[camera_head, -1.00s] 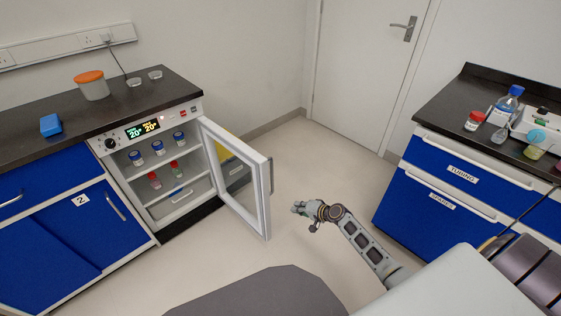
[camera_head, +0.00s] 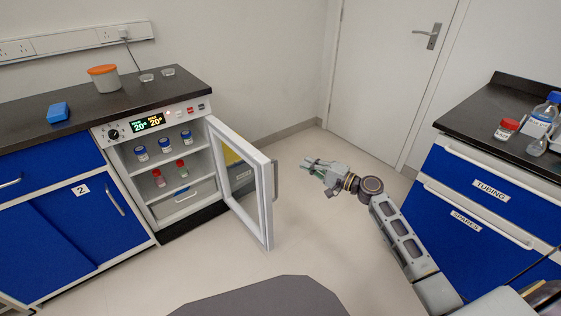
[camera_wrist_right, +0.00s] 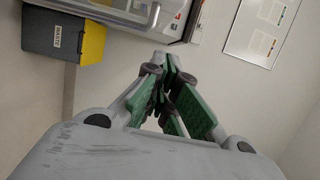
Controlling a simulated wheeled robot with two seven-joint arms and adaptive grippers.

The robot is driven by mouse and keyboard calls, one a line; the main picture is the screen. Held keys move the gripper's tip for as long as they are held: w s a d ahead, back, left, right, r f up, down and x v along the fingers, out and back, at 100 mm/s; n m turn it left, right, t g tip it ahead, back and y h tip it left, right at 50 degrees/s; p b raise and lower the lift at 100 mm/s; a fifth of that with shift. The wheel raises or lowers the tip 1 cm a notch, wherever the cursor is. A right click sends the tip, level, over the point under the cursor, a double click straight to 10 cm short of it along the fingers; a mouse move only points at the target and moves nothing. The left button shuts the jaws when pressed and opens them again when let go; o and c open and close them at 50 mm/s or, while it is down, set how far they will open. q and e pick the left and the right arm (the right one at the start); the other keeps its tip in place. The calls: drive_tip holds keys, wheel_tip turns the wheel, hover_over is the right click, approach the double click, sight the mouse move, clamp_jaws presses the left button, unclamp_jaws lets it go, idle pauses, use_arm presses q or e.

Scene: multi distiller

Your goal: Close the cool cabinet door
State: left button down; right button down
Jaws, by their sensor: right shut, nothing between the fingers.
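The cool cabinet (camera_head: 134,165) is built in under the dark counter at the left, with its display lit. Its door (camera_head: 265,205), a pale frame with a glass pane, stands wide open and points out into the room. A handle (camera_head: 275,180) is on the door's right side. My right gripper (camera_head: 308,163) is shut and empty. It is in the air to the right of the door, apart from it, and also shows in the right wrist view (camera_wrist_right: 165,85). My left gripper is not in view.
Blue-capped jars (camera_head: 164,144) and red-capped bottles (camera_head: 159,178) stand on the cabinet's shelves. A yellow and grey waste bin (camera_wrist_right: 65,38) is behind the door. Blue drawers (camera_head: 480,185) stand at the right. The floor between is clear.

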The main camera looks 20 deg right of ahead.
drive_tip(key=shift+w+a, duration=0.1)
drive_tip(key=shift+w, duration=0.05)
